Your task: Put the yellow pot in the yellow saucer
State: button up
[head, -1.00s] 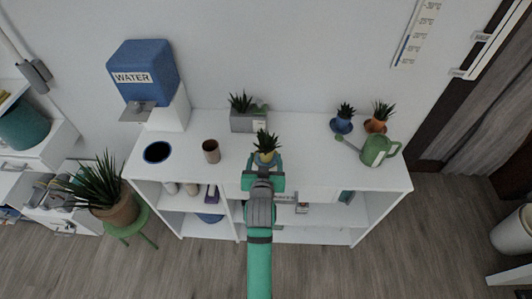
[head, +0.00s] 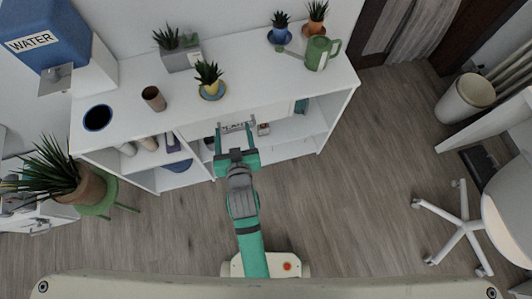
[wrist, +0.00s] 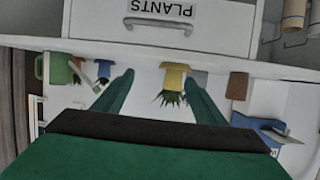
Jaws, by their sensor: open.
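The yellow pot (head: 210,88) with a spiky green plant stands upright near the front edge of the shelf-desk top. A wider saucer rim shows around its base in the head view. In the wrist view, upside down, the yellow pot (wrist: 174,82) has a wider yellow band at its base, which looks like the yellow saucer (wrist: 174,67); the pot appears to stand in it. My gripper (head: 236,122) is open and empty in front of the desk, apart from the pot. In the wrist view its green fingers show on either side of the pot, at a distance.
A brown cup (head: 153,98) and grey planter (head: 181,56) are left of the pot. A green watering can (head: 318,54), blue pot (head: 280,36) and orange pot (head: 314,30) are to the right. The PLANTS drawer (wrist: 160,22) is close to my gripper. Floor in front is clear.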

jog(key=s+d+r+m+t+h, duration=0.1)
jog(key=s+d, duration=0.4)
jog(key=s, duration=0.8)
jog(key=s+d+r+m+h, duration=0.1)
jog(key=s+d, duration=0.5)
jog(key=s, duration=0.7)
jog(key=shift+r+t+h, duration=0.4)
jog(key=shift+r+h, duration=0.1)
jog(key=shift+r, duration=0.2)
jog(key=shift+a, duration=0.1)
